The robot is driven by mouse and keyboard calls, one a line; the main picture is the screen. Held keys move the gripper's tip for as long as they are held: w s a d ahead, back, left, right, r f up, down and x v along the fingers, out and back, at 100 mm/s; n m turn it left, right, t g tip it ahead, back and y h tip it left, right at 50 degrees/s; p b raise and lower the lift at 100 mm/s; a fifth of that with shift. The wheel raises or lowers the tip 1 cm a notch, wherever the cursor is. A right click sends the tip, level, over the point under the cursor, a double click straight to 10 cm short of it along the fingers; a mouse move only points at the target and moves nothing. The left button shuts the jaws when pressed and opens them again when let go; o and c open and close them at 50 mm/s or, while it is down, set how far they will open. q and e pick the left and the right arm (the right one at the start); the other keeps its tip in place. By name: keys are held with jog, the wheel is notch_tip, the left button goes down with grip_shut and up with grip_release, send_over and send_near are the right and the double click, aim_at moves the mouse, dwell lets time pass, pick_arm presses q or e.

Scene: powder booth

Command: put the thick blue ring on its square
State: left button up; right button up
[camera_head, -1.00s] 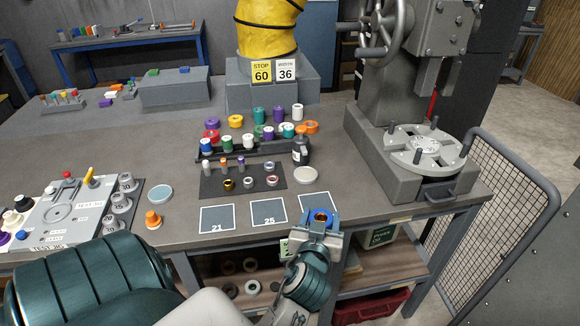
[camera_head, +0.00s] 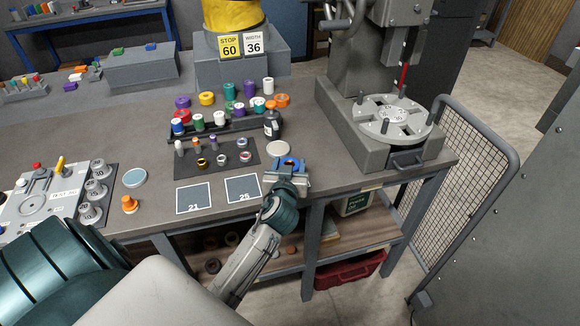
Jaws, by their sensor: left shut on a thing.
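My left gripper (camera_head: 289,167) is shut on the thick blue ring (camera_head: 291,161), which has an orange-brown centre. It is at the front edge of the bench, right of the square marked 25 (camera_head: 243,189). The square marked 21 (camera_head: 194,197) lies further left. Both squares are empty, dark grey with white outlines. The third square is mostly hidden under the gripper, so its number cannot be read. I cannot tell whether the ring touches the bench. My right gripper is not in view.
A pale round disc (camera_head: 278,148) lies just behind the gripper. A dark mat (camera_head: 216,158) with small rings and pegs is to the left, with a rack of coloured spools behind it. A dark bottle (camera_head: 272,125) stands nearby. The grey press (camera_head: 350,135) stands to the right.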

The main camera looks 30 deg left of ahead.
pick_arm(q)
jog(key=shift+w+a+f, duration=0.15)
jog(key=shift+w+a, duration=0.1)
jog(key=shift+w, duration=0.35)
jog(key=shift+f+p, duration=0.55)
jog(key=shift+f, duration=1.2)
jog(key=o, duration=1.1)
jog(key=shift+s, duration=0.1)
jog(key=shift+o, duration=0.2)
